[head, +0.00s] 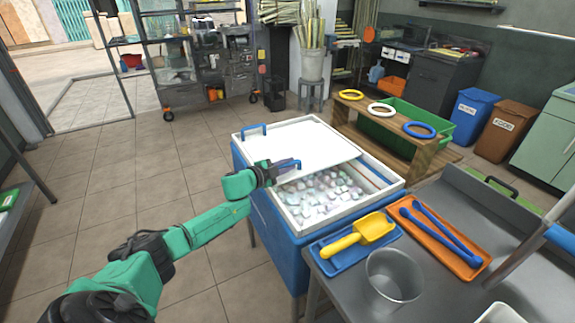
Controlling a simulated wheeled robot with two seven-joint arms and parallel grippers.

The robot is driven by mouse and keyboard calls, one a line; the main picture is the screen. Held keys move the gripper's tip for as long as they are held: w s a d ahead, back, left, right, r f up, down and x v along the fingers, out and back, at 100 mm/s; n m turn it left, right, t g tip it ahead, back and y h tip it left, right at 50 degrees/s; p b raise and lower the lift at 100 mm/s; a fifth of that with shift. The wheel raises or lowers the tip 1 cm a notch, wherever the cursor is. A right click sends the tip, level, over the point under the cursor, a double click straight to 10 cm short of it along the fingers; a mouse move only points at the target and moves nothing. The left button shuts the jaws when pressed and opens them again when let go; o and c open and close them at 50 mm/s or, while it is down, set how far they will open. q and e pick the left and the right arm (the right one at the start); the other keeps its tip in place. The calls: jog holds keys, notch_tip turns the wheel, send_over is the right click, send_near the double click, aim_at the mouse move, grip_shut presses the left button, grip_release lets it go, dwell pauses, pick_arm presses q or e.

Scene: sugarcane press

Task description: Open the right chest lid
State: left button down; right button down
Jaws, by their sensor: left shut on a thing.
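The chest (268,232) is a blue box with a white rim, standing left of the grey counter. A white lid panel (300,143) covers its far left part. The near right part is uncovered and shows ice cubes (325,195) inside. One blue handle (253,128) stands at the panel's far left end. Another blue handle (290,163) is near the panel's right edge, and my left gripper (279,168) is shut on it. The gripper partly hides this handle. Whether there are two lids stacked here I cannot tell. My right gripper is not in view.
On the grey counter (345,288) beside the chest are a yellow scoop (360,235), an orange tray (475,262) with blue tongs and a clear container (393,278). A wooden stand (430,152) with coloured rings is behind. Tiled floor left of the chest is clear.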

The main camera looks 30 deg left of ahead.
pick_arm(q)
jog(key=shift+f, duration=0.1)
jog(key=c, duration=1.1)
grip_release()
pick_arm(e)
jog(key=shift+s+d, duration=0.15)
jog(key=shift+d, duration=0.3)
pick_arm(q)
jog(key=shift+s, duration=0.15)
